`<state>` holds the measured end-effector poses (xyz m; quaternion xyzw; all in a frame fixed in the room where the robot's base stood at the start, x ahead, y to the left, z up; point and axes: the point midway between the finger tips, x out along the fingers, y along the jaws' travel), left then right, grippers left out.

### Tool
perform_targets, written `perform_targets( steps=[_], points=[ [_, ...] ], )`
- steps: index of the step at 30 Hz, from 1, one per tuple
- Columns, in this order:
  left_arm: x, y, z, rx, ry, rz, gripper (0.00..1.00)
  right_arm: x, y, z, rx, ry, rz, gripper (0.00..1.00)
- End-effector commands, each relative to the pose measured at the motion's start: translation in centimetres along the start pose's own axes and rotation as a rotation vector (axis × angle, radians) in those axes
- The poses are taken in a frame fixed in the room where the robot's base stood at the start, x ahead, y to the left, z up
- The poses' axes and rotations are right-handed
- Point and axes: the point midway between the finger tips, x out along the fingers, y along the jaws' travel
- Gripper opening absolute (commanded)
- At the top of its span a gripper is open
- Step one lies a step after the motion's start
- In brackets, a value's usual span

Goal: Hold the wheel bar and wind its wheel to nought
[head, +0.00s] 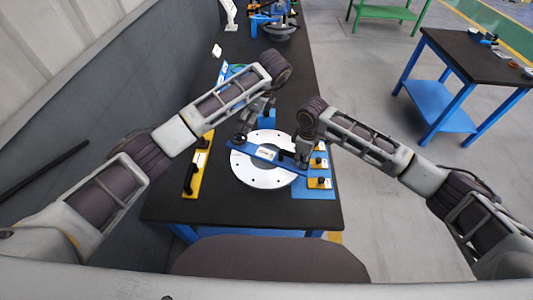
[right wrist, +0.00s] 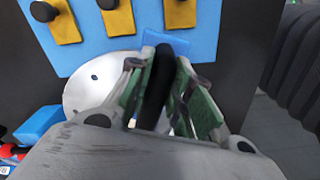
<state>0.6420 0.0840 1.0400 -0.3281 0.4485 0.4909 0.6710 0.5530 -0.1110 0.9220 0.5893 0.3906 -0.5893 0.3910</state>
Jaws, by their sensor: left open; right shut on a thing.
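The blue wheel bar (head: 253,150) lies across the pale round flange (head: 262,178), with a small white label near its middle. My right gripper (head: 302,158) is at the bar's right end. In the right wrist view its green-padded fingers (right wrist: 165,95) are shut on an upright black grip (right wrist: 158,85), with a blue end of the bar (right wrist: 165,42) beyond. My left gripper (head: 245,128) is open above the bar's left end, by a dark round part there. The small size hides whether it touches that part. The wheel's reading is too small to make out.
A yellow bar with a black handle (head: 198,168) lies left of the flange. A blue plate (head: 325,192) with yellow tabs and black knobs lies to the right. More blue equipment (head: 262,20) stands at the far end of the black table (head: 215,215). A side table (head: 465,58) is at right.

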Motion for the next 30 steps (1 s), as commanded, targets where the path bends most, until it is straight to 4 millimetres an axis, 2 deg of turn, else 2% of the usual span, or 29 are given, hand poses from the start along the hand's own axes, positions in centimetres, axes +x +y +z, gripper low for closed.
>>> perform_targets(
  steps=[8, 9, 15, 30],
  points=[
    [0.0, 0.0, 0.0, 0.0, 0.0, 0.0, 0.84, 0.05, -0.03, 0.03, 0.0, -0.001, -0.001, 0.0],
    [0.0, 0.0, 0.0, 0.0, 0.0, 0.0, 0.84, 0.05, -0.03, 0.03, 0.0, -0.001, -0.001, 0.23],
    [0.0, 0.0, 0.0, 0.0, 0.0, 0.0, 0.84, 0.03, -0.01, 0.02, 0.0, -0.001, 0.0, 0.46],
    [0.0, 0.0, 0.0, 0.0, 0.0, 0.0, 0.84, -0.63, 0.03, -0.03, 0.0, 0.001, 0.001, 0.46]
  ],
)
